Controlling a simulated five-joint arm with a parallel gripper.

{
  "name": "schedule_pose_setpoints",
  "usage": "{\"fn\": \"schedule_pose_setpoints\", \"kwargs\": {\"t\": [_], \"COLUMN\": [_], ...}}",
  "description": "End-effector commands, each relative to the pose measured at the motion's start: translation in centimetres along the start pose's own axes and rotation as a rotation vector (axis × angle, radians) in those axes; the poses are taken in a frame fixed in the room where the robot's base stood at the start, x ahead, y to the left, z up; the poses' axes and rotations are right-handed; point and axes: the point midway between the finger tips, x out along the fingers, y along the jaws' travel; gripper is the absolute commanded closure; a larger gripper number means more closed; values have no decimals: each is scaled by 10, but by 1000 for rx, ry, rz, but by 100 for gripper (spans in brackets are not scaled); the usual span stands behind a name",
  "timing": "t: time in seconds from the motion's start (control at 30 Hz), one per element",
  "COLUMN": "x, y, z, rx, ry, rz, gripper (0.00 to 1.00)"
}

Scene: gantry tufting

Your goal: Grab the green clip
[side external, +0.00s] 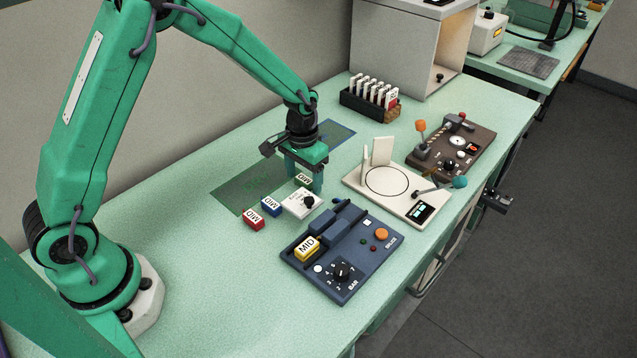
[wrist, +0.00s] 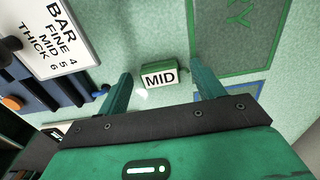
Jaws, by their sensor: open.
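The green clip (wrist: 159,76) is a small green block with a white label reading MID. In the wrist view it lies on the pale green table between my two fingers, slightly beyond their tips, with space on both sides.
A red clip (side external: 253,220) and a blue clip (side external: 271,206) lie nearby, beside a white block (side external: 297,203) with a black knob. A yellow clip (side external: 307,247) sits on the dark blue device (side external: 325,284). A white plate (side external: 357,184) stands to the right. The table's left side is clear.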

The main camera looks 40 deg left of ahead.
Motion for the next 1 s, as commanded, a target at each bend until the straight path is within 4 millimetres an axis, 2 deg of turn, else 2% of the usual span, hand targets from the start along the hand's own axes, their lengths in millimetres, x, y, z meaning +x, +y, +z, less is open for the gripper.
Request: {"fn": "schedule_pose_setpoints", "kwargs": {"t": [0.07, 0.3, 0.33, 0.77, 1.0], "x": [0, 0, 0, -6, -30], "y": [0, 0, 0, 0, 0], "z": [0, 0, 0, 0, -1], "rx": [0, 0, 0, 0, 0], "ry": [0, 0, 0, 1, 5], "rz": [0, 0, 0, 0, 0], "gripper": [33, 78, 80, 81, 81]}}
